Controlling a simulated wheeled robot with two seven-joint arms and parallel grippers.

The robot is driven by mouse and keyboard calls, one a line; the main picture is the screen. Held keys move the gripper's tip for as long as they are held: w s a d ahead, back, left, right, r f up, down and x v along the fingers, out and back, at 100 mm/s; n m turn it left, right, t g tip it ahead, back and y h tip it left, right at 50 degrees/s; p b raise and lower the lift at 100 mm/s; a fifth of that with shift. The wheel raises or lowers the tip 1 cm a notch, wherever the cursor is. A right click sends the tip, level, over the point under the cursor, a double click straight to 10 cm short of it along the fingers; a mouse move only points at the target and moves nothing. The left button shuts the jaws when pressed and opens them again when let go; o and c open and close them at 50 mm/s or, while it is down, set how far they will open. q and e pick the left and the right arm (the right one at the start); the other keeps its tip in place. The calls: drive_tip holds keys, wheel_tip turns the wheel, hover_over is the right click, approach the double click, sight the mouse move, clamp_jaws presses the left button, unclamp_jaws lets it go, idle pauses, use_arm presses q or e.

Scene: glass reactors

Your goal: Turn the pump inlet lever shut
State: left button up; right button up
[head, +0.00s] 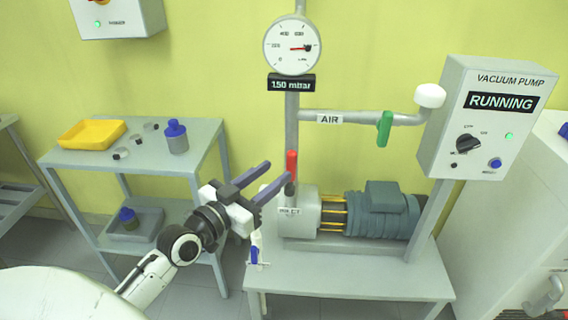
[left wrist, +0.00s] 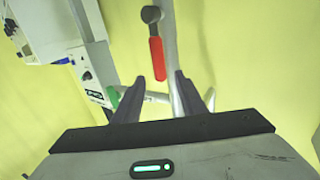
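The red pump inlet lever (head: 291,164) sits on the vertical pipe above the INLET label (head: 289,211). In the head view it stands upright along the pipe. My left gripper (head: 279,177) is open, with its two dark fingers pointing toward the lever. In the left wrist view the red lever (left wrist: 157,58) lies just beyond the fingertips, in line with the gap between the open fingers (left wrist: 162,86). I see no clear contact between fingers and lever. My right gripper is not in view.
A green lever (head: 385,128) hangs on the AIR branch pipe to the right. A gauge (head: 292,46) is above, over a 150 mbar display (head: 291,83). The pump (head: 375,212) stands on a bench below. The control box (head: 488,115) reads RUNNING. A cart (head: 90,157) stands left.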

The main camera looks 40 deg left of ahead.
sight(288, 162)
use_arm(q)
drive_tip(key=w, duration=0.5)
drive_tip(key=shift+d, duration=0.15)
clamp_jaws()
